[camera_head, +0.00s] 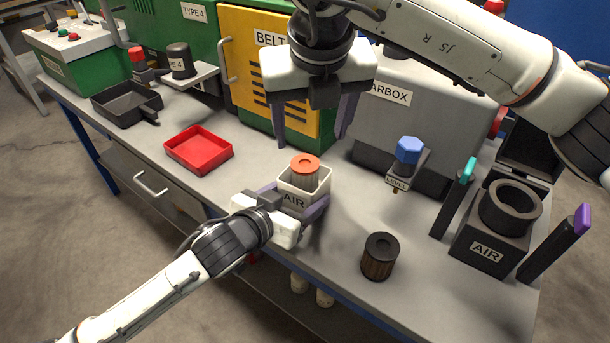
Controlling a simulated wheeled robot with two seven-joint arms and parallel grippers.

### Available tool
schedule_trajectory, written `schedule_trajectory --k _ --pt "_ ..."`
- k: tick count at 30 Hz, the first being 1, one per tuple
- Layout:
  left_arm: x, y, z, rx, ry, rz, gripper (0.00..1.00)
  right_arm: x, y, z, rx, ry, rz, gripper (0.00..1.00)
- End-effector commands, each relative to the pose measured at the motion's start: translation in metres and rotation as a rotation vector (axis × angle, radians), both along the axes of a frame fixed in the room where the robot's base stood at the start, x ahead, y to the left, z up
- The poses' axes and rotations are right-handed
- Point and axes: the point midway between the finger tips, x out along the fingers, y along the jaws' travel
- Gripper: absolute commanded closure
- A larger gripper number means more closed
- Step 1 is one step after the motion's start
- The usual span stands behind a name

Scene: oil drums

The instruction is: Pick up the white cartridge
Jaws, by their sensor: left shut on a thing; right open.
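A pale pleated cartridge with an orange top (305,165) stands upright in a small white open box labelled AIR (293,199), on or just above the bench. It appears to be the white cartridge; its lower part is hidden by the box walls. My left gripper (290,203) is shut on the white box, one finger on either side. My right gripper (311,142) is open and empty, pointing down above the cartridge, its fingers apart from it.
A dark brown cartridge (380,257) stands near the bench's front edge. A black AIR housing (486,248) with upright clips is at right. A blue-topped LEVEL part (408,152) stands before the gearbox (440,115). A red tray (198,151) lies left, with clear bench (345,215) around.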

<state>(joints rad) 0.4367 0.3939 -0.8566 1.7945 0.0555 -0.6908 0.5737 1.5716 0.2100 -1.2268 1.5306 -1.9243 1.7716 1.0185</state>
Motion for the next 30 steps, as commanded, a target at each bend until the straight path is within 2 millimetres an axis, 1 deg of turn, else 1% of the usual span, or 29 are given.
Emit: schedule_trajectory --k 3,5,13,15,22,27,30 --pt "0.000 0.000 0.000 0.001 0.001 0.000 0.55 -0.004 -0.002 0.001 0.030 -0.024 -0.048 0.35" --pt "0.000 0.000 0.000 0.000 0.000 0.000 0.55 -0.003 -0.001 -0.002 0.038 -0.028 -0.061 0.35" --pt "0.000 0.000 0.000 0.000 0.000 0.000 0.55 0.014 0.001 -0.043 0.041 -0.029 -0.065 0.35" --pt "0.000 0.000 0.000 0.000 0.000 0.000 0.55 0.018 0.002 -0.051 0.040 -0.030 -0.066 0.35" --pt "0.000 0.000 0.000 0.001 0.001 0.000 0.55 0.026 0.004 -0.067 0.039 -0.029 -0.065 0.35" --pt "0.000 0.000 0.000 0.000 0.000 0.000 0.55 0.041 0.008 -0.089 0.039 -0.029 -0.064 0.35" --pt "0.000 0.000 0.000 0.001 0.001 0.000 0.55 0.045 0.008 -0.100 0.040 -0.029 -0.065 0.35"
